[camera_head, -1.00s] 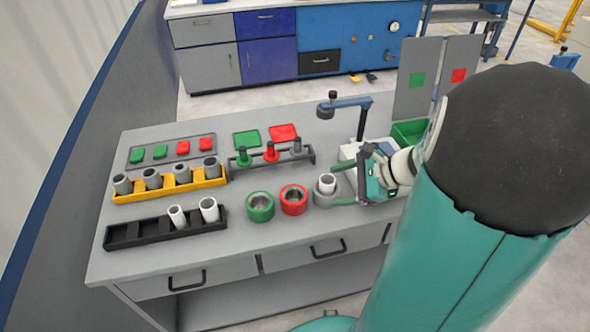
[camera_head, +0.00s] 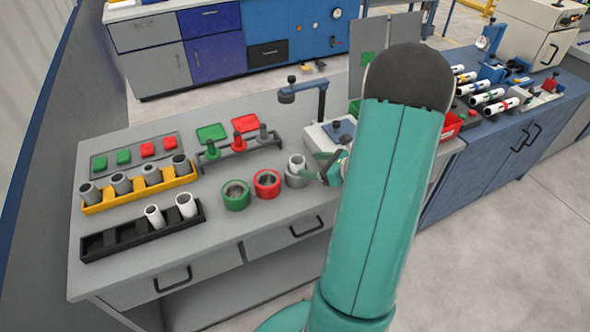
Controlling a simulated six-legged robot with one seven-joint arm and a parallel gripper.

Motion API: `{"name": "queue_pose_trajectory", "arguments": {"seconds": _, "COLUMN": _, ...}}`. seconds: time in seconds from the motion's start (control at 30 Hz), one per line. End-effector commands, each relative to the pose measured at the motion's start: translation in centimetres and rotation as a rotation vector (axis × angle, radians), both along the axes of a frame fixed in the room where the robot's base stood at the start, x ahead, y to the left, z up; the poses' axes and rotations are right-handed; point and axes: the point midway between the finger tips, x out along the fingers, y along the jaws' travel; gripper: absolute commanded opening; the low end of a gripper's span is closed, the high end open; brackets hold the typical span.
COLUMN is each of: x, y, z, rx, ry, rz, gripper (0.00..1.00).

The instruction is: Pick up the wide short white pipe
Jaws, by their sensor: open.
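Two white pipes stand in the black rack (camera_head: 105,243) at the front left of the bench: a narrower one (camera_head: 154,217) and, to its right, a wider one (camera_head: 186,206). Another white pipe (camera_head: 297,163) stands upright in the grey ring (camera_head: 296,180). I cannot tell for sure which of these is the wide short one. My gripper (camera_head: 328,168) is open, low over the bench, just right of the grey ring. My own arm partly hides it, and whether a finger touches the ring is unclear.
A green ring (camera_head: 236,195) and a red ring (camera_head: 267,183) sit left of the grey ring. A yellow rack (camera_head: 110,205) holds several grey pipes. A dark camera stand (camera_head: 322,100) rises behind the gripper. Bench space in front of the rings is clear.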

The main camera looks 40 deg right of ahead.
Motion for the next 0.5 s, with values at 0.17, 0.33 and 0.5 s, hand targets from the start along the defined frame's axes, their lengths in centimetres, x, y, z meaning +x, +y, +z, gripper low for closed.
{"name": "queue_pose_trajectory", "arguments": {"seconds": 0.17, "x": 1.2, "y": 0.5, "z": -0.5, "rx": -0.001, "ry": 0.000, "rz": 0.002, "gripper": 0.67}}
{"name": "queue_pose_trajectory", "arguments": {"seconds": 0.33, "x": 2.9, "y": 1.1, "z": -1.2, "rx": 0.001, "ry": 0.001, "rz": 0.005, "gripper": 0.67}}
{"name": "queue_pose_trajectory", "arguments": {"seconds": 0.5, "x": 5.2, "y": 1.8, "z": -2.1, "rx": 0.000, "ry": 0.001, "rz": 0.005, "gripper": 0.67}}
